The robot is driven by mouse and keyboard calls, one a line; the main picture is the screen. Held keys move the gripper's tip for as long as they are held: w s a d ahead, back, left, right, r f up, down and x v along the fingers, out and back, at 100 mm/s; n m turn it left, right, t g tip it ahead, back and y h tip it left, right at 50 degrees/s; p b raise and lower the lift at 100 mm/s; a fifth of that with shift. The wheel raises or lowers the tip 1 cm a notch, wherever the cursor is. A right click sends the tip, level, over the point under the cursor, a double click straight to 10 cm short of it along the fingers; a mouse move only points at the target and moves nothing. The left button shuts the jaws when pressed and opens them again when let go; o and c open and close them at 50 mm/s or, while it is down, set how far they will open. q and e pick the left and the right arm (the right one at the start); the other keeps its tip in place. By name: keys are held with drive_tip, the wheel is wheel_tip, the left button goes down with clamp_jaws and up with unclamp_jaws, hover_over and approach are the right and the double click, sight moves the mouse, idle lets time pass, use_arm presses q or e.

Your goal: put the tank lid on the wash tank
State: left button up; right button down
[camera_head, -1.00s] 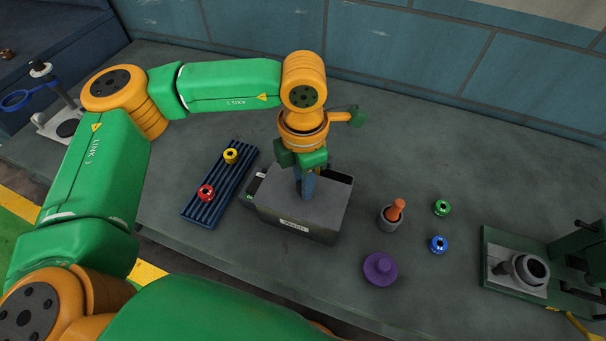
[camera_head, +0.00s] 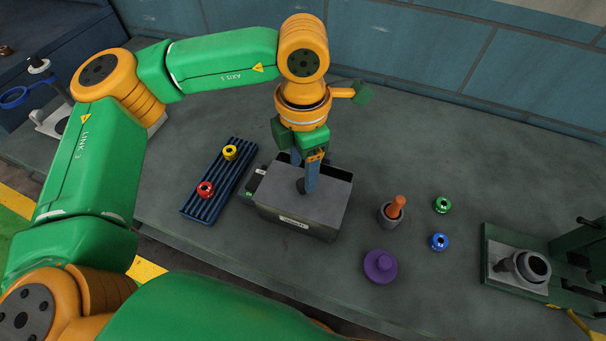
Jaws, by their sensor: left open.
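The wash tank (camera_head: 290,222) is a dark grey box with a white label on its front, near the middle of the bench. The tank lid (camera_head: 325,199) is a flat grey plate with a dark knob, lying over the tank's top. A dark gap shows along the tank's back edge, so I cannot tell whether the lid sits fully flush. My left gripper (camera_head: 306,178) is open, its blue-grey fingers pointing down just above the lid near the knob. The fingers partly hide the lid's back. My right gripper is not in view.
A ribbed blue rack (camera_head: 218,184) with a yellow ring (camera_head: 230,152) and a red ring (camera_head: 205,189) lies left. Right are a mortar with orange pestle (camera_head: 391,215), purple knobbed disc (camera_head: 380,267), green ring (camera_head: 442,204), blue ring (camera_head: 439,242) and green-based fixture (camera_head: 515,273).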

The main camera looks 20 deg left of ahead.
sight(303, 182)
use_arm(q)
wheel_tip(303, 182, up, 9)
drive_tip(key=shift+f, duration=0.1)
idle(0.3)
